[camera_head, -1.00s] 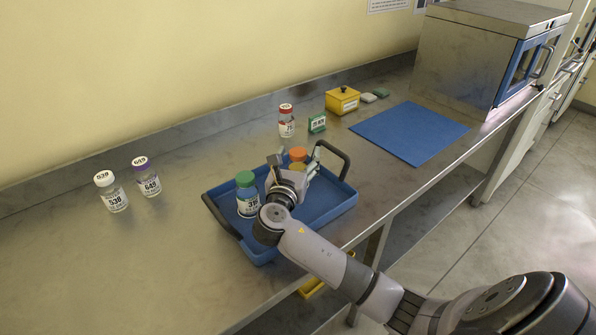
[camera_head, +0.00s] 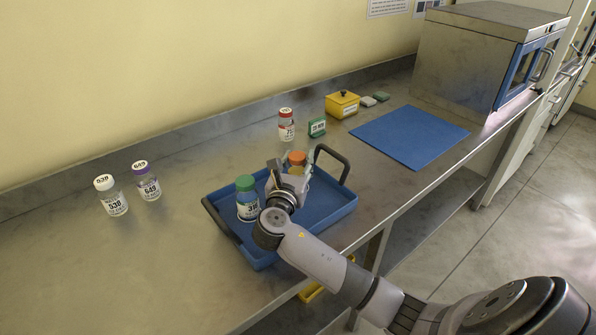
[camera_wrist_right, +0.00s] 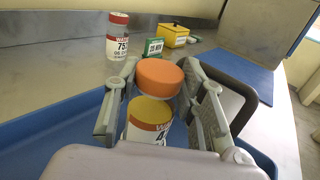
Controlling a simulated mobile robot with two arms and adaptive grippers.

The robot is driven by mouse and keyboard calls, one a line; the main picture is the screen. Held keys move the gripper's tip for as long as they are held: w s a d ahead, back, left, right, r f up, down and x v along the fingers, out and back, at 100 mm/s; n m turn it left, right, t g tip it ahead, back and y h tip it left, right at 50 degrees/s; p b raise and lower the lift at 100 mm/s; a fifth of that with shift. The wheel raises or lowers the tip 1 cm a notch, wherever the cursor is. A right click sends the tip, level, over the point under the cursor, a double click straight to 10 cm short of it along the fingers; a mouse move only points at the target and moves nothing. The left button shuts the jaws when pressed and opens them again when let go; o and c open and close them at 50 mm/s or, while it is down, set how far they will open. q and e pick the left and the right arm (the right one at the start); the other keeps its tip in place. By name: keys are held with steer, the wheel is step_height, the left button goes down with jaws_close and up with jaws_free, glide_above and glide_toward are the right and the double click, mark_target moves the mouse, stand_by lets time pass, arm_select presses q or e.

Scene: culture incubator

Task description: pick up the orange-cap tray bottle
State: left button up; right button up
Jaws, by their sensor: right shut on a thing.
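The orange-cap bottle (camera_head: 297,158) stands upright at the blue tray's far side, with yellow contents and a white label partly hidden by my gripper. In the right wrist view its orange cap (camera_wrist_right: 158,77) shows between my fingers. My right gripper (camera_head: 293,170) is shut on this bottle, one finger on each side; in the right wrist view the fingers (camera_wrist_right: 160,90) flank it below the cap. Whether its base touches the tray is hidden. The blue tray (camera_head: 325,205) sits on the steel bench. My left gripper is not in view.
A green-cap bottle (camera_head: 247,200) stands in the tray, left of my gripper. Behind are a red-cap bottle (camera_head: 286,126), a green block (camera_head: 317,127) and a yellow box (camera_head: 342,104). White-cap (camera_head: 111,197) and purple-cap (camera_head: 146,182) bottles stand left. A blue mat (camera_head: 410,134) lies clear.

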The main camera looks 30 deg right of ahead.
steer(key=shift+r, duration=0.1)
step_height(320, 180, up, 26)
steer(key=p, duration=1.1)
